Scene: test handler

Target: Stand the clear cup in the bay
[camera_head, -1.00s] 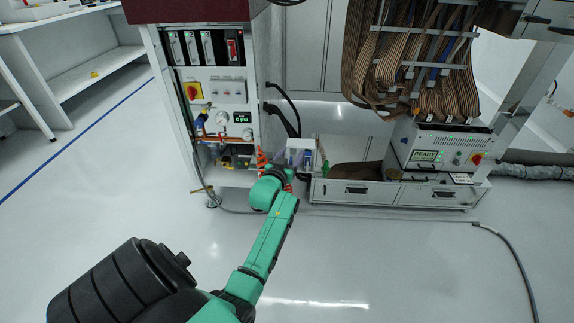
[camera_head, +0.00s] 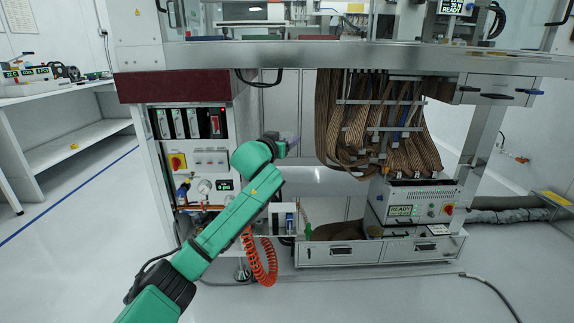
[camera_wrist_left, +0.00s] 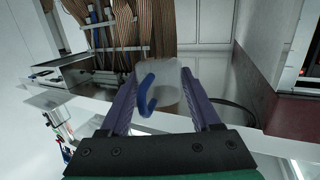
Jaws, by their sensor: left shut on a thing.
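My left gripper (camera_head: 287,143) is in front of the open space under the machine, right of the control cabinet. In the left wrist view its two purple fingers (camera_wrist_left: 165,98) are shut on the clear cup (camera_wrist_left: 172,88), which looks pale and see-through. A blue curved piece (camera_wrist_left: 147,92), perhaps its handle, shows against it. In the head view the cup is too small and covered to make out. I cannot tell for certain which opening is the bay. My right gripper is not in view.
A low drawer unit (camera_head: 330,254) stands under the machine, with a READY-display box (camera_head: 415,203) at its right. Brown ribbon cables (camera_head: 380,120) hang above. The control cabinet (camera_head: 205,160) is left of the gripper. An orange coiled hose (camera_head: 262,268) hangs beside my arm.

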